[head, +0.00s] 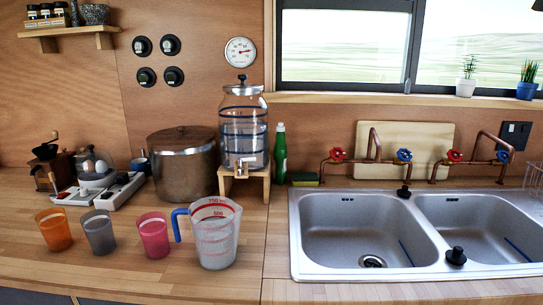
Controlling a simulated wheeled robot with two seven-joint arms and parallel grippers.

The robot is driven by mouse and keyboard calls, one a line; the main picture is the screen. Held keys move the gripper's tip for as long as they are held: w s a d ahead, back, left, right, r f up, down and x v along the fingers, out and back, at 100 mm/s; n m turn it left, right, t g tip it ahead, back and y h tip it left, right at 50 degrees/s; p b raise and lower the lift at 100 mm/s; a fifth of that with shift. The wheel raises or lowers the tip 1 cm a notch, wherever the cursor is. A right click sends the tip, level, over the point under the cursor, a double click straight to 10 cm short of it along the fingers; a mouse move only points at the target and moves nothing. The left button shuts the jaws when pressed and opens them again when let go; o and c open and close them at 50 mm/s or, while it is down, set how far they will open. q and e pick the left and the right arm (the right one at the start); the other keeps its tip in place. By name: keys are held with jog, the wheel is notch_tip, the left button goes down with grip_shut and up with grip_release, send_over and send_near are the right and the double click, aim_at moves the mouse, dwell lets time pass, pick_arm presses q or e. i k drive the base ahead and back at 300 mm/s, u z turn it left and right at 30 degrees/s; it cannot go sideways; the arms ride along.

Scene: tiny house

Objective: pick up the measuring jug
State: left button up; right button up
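The measuring jug (215,236) stands upright on the wooden counter, left of the sink. It is clear with red markings, and its blue handle (179,225) points to the left. Neither of my grippers shows in the head view.
A pink cup (153,236), a grey cup (99,232) and an orange cup (54,230) stand in a row left of the jug. Behind are a large pot (183,165) and a glass dispenser (244,135) on a wooden stand. The double sink (370,235) is to the right.

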aim_at(216, 222)
jog(key=k, duration=1.25)
jog(key=z, duration=0.6)
jog(key=i, duration=1.6)
jog(key=u, duration=0.7)
